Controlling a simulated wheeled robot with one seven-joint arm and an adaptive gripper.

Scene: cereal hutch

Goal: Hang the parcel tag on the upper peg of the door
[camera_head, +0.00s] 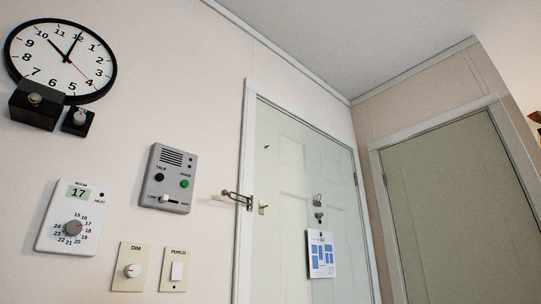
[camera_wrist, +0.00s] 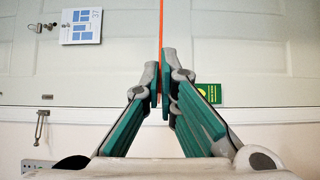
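My gripper (camera_wrist: 161,72) shows only in the wrist view, its fingertips close together in front of the door. It is shut on a thin orange strip (camera_wrist: 161,25), which runs up from between the fingertips to the top edge. It looks like the parcel tag seen edge-on; its face and hole are not visible. The door (camera_head: 285,190) is pale and panelled. A metal hook-like fitting (camera_head: 318,199) sits on it, with a knob-like one (camera_head: 320,215) just below. A small dark piece (camera_head: 266,147) is higher up; I cannot tell which is the upper peg.
A white and blue sheet (camera_head: 322,262) hangs below the fittings. A latch (camera_head: 237,198) juts at the door's left edge. An intercom (camera_head: 168,178), thermostat (camera_head: 73,217) and clock (camera_head: 60,55) are on the wall. A green card (camera_wrist: 208,93) is on the door beside my gripper.

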